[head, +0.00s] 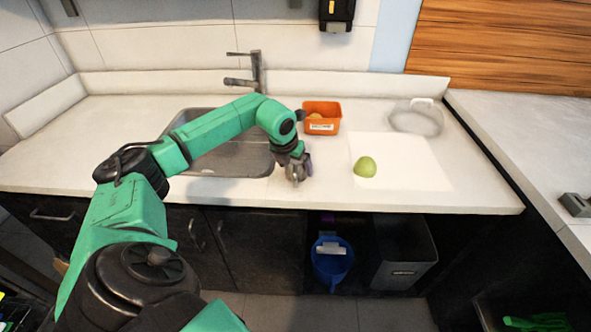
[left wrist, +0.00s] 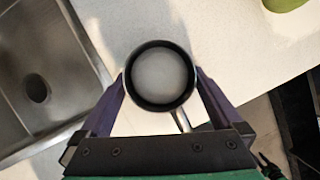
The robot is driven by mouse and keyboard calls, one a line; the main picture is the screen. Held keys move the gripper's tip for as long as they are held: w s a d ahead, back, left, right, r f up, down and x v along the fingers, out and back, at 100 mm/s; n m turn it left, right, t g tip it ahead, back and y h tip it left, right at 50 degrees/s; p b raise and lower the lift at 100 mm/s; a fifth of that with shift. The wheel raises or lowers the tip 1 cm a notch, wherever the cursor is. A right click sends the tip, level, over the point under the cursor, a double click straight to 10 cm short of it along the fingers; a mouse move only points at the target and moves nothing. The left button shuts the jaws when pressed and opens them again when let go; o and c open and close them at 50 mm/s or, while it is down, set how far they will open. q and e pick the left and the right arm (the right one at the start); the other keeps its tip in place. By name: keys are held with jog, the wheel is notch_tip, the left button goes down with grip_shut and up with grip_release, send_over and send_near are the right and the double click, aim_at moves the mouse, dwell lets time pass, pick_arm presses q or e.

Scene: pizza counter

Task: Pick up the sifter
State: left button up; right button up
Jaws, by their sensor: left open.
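The sifter, a small round metal cup with a dark rim (left wrist: 160,76), sits between the two purple fingers of my left gripper (left wrist: 162,88) in the left wrist view. Its short handle points back toward the gripper's palm. The fingers are open, one on each side of the cup; I cannot tell whether they touch it. In the head view the sifter (head: 295,175) is a small grey shape at the counter's front, partly hidden by my left gripper (head: 297,165). My right gripper is not in view.
A sink (head: 228,158) with a faucet lies to the left. An orange bin (head: 322,118) stands behind the gripper. A green round item (head: 365,167) lies on a white board (head: 410,170) to the right. A translucent round vessel (head: 417,119) stands at the back right.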

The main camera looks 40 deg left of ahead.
pick_arm(q)
jog(key=c, duration=0.4)
jog(key=shift+w, duration=0.1)
jog(key=c, duration=0.9)
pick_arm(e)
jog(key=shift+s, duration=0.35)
pick_arm(q)
jog(key=shift+r, duration=0.1)
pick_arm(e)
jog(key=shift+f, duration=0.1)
